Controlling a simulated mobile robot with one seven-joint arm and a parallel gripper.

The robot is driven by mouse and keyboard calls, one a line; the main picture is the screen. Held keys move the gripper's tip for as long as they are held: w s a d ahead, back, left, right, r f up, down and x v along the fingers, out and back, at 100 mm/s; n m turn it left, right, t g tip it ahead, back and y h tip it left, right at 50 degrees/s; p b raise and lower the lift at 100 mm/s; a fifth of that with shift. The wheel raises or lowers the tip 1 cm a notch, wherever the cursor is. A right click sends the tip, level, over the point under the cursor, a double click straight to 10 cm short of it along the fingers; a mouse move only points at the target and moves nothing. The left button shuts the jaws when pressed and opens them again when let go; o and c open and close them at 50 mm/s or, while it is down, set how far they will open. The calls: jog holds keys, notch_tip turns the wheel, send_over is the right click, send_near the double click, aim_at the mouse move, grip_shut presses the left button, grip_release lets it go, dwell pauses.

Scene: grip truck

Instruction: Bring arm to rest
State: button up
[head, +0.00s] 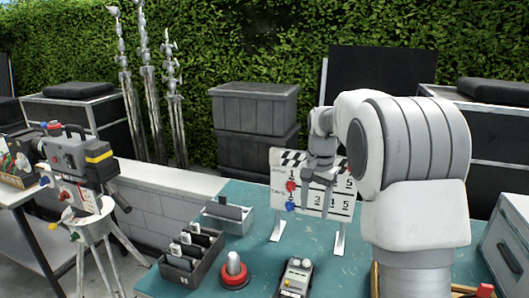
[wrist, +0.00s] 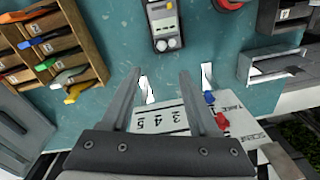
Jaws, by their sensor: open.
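My gripper (head: 319,190) hangs above the teal table (head: 262,209), fingers pointing down, in front of the white clapperboard (head: 345,205) in the head view. In the wrist view my gripper (wrist: 166,95) has its two fingers spread apart with nothing between the tips. The clapperboard (wrist: 165,120) shows partly behind the fingers there, with a red and a blue knob on its face. My arm is bent and reaches out from the right in the head view.
A black slotted tray (head: 205,262), a grey bin (head: 228,215), a red-based knob (head: 235,272) and a grey handheld device (head: 294,278) stand on the table. A wooden rack (wrist: 55,48) holds coloured items. A camera on a tripod (head: 85,165) stands left.

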jog(key=s+a+r+n+t, duration=0.1)
jog(key=s+r+n, duration=0.1)
jog(key=s+r, duration=0.45)
jog(key=s+a+r+n+t, duration=0.1)
jog(key=s+r+n+t, duration=0.15)
jog(key=s, duration=0.65)
jog(key=s+a+f+n+t, duration=0.1)
jog(key=s+f+n, duration=0.1)
jog(key=s, duration=1.3)
jog(key=shift+s+f+n, duration=0.15)
jog(key=shift+f+n, duration=0.2)
jog(key=shift+n, duration=0.5)
jog(key=shift+t, duration=0.25)
